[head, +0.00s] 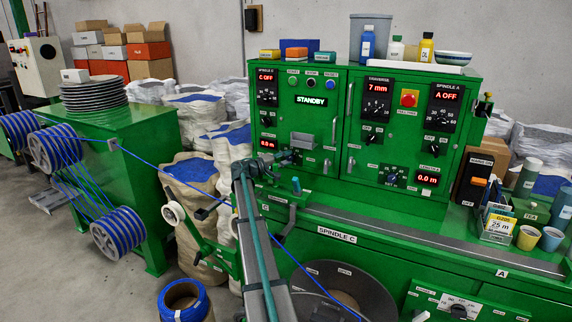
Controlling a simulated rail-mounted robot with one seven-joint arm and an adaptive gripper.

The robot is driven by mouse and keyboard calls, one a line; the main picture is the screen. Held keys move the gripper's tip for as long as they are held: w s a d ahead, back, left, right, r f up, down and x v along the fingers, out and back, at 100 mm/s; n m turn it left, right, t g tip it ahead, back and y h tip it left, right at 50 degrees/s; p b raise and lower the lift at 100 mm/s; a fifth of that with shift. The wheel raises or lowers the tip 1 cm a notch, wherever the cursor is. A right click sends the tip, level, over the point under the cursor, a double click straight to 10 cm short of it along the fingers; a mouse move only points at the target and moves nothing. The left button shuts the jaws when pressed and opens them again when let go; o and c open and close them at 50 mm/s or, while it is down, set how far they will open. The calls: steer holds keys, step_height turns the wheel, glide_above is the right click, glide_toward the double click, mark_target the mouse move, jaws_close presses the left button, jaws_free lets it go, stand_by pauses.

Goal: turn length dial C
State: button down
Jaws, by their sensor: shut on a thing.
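Length dial C (297,157) is on the left door of the green machine cabinet, just below and right of a red "0.0 m" readout (267,144). My gripper (286,158) reaches in from the left at the dial and is shut on its knob. The fingers and wrist cover most of the dial, so its pointer and scale cannot be read. The same kind of dial for length A (393,176) shows uncovered on the right door, with its own "0.0 m" readout (428,180).
The blue cable (170,165) runs from the spools at left towards my arm. Spindle C's reel (345,285) is below. Cups and boxes stand at right.

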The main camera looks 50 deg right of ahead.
steer(key=shift+n, duration=0.4)
steer(key=c, duration=0.8)
jaws_free()
steer(key=v, duration=1.2)
steer(key=shift+f, duration=0.2)
steer(key=shift+o, duration=0.2)
